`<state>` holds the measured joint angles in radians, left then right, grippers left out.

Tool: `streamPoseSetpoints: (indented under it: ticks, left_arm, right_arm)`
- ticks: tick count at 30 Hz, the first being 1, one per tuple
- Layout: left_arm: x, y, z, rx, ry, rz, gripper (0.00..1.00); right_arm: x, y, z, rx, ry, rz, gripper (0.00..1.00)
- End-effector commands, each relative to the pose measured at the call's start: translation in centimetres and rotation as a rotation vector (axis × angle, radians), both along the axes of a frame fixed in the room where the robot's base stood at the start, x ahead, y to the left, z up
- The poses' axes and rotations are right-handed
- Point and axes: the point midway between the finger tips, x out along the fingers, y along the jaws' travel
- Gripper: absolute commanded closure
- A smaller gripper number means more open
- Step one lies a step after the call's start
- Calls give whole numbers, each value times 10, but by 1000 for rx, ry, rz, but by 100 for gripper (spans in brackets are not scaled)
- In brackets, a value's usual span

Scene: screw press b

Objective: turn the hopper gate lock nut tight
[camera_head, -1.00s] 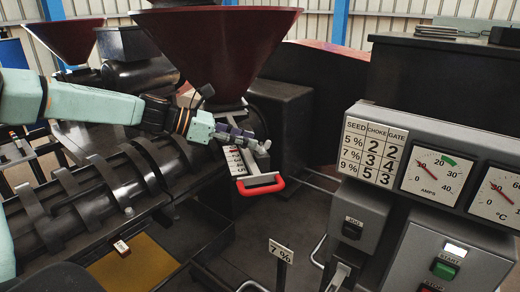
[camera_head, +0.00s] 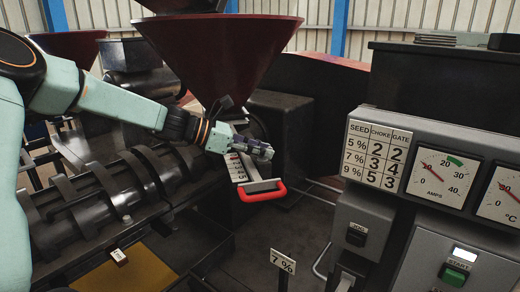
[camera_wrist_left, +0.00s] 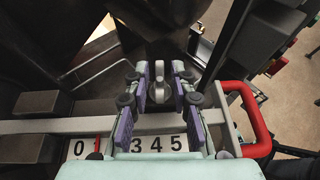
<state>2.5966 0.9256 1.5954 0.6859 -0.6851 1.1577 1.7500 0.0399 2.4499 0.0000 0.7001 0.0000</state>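The hopper gate is a flat slide with a red handle (camera_head: 263,195) and a white number scale (camera_head: 237,169), below the dark red hopper (camera_head: 215,55). In the left wrist view the red handle (camera_wrist_left: 258,125) is at the right and the scale (camera_wrist_left: 160,146) runs along the bottom. A grey winged lock nut (camera_wrist_left: 160,78) shows between my left fingers in that view. My left gripper (camera_head: 262,151) is above the slide and hides the nut in the head view. In the wrist view its purple fingers (camera_wrist_left: 160,88) stand apart on either side of the nut, with gaps visible. My right gripper is not in view.
A control panel (camera_head: 415,225) with dials and a number chart (camera_head: 375,155) stands at the right. A "7 %" sign (camera_head: 283,260) stands in front. The ribbed press barrel (camera_head: 110,195) lies at the left, below my left arm.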

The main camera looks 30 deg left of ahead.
Motion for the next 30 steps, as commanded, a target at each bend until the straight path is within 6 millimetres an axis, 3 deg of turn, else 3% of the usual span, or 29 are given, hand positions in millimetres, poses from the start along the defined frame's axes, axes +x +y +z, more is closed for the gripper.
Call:
streamPoseSetpoints:
  ticks: [7, 20, 30]
  left_arm:
    - [0, 0, 0, 0, 0, 0, 100]
    - [0, 0, -1, 1, 2, -19, 100]
    - [1, 1, -4, 6, 6, -197, 100]
  right_arm:
    - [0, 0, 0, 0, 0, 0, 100]
    - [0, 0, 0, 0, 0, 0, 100]
    - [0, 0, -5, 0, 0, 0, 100]
